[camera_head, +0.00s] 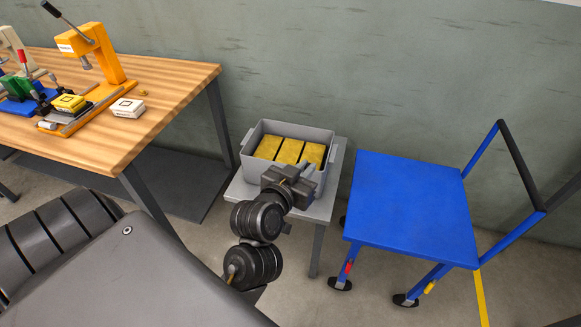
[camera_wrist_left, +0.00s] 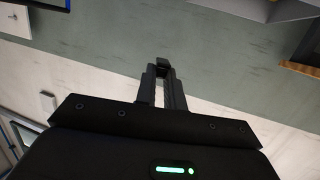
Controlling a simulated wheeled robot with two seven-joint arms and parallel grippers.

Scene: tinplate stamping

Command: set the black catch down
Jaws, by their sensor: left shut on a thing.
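The black catch (camera_wrist_left: 162,62) is a small dark piece between the tips of my left gripper's fingers in the left wrist view. My left gripper (camera_head: 302,172) is shut on it. In the head view the gripper is in front of the grey bin's front right corner and covers part of it. The catch cannot be made out there against the dark fingers. My right gripper is not in view.
The grey bin (camera_head: 245,158) holds yellow blocks (camera_head: 290,151) and stands on a small grey table (camera_head: 322,208). A blue cart (camera_head: 410,205) stands at the right. A wooden workbench (camera_head: 170,88) with an orange press (camera_head: 105,58) and small boxes is at the left.

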